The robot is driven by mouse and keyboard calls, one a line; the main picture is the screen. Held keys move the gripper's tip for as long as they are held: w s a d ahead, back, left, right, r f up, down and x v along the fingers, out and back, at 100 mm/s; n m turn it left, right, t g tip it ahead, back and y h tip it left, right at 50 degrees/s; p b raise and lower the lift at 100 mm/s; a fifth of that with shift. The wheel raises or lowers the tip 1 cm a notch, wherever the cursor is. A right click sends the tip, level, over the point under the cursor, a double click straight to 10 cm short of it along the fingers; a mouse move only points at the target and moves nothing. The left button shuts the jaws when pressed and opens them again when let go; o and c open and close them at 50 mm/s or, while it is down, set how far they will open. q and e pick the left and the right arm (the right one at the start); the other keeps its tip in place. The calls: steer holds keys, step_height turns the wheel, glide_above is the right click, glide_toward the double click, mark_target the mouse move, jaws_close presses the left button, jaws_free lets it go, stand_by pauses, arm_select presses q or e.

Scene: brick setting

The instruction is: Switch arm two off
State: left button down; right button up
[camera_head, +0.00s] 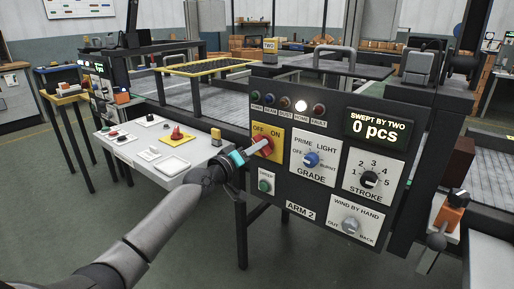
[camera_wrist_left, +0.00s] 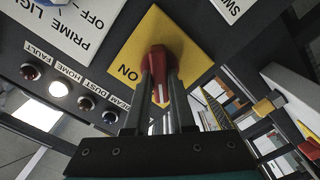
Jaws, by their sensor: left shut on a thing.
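The arm 2 control panel (camera_head: 300,208) is a dark upright box labelled ARM 2. On its upper left is a yellow OFF/ON plate (camera_head: 272,131) with a red rotary switch (camera_head: 263,144). My left gripper (camera_head: 247,153) reaches it from the left and is shut on the red switch. In the left wrist view both fingers (camera_wrist_left: 161,95) lie on either side of the red switch (camera_wrist_left: 158,66), in front of the yellow plate (camera_wrist_left: 137,40). ON is readable beside it; OFF is hidden there. I cannot tell clearly which label the switch points to. My right gripper is not in view.
The white HOME lamp (camera_head: 300,105) is lit among dim lamps. The display (camera_head: 378,127) reads 0 pcs. The blue GRADE knob (camera_head: 311,159), black STROKE knob (camera_head: 369,179) and green SWEEP button (camera_head: 264,185) sit close by. A pale side table (camera_head: 160,140) with small switches stands left.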

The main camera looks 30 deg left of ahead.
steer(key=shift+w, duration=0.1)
arm_select(q)
steer(key=c, duration=1)
jaws_free()
steer(key=shift+o, duration=1.2)
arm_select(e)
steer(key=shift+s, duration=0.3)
arm_select(q)
steer(key=s+a+p, duration=0.1)
steer(key=s+p, duration=0.1)
steer(key=s, duration=1.3)
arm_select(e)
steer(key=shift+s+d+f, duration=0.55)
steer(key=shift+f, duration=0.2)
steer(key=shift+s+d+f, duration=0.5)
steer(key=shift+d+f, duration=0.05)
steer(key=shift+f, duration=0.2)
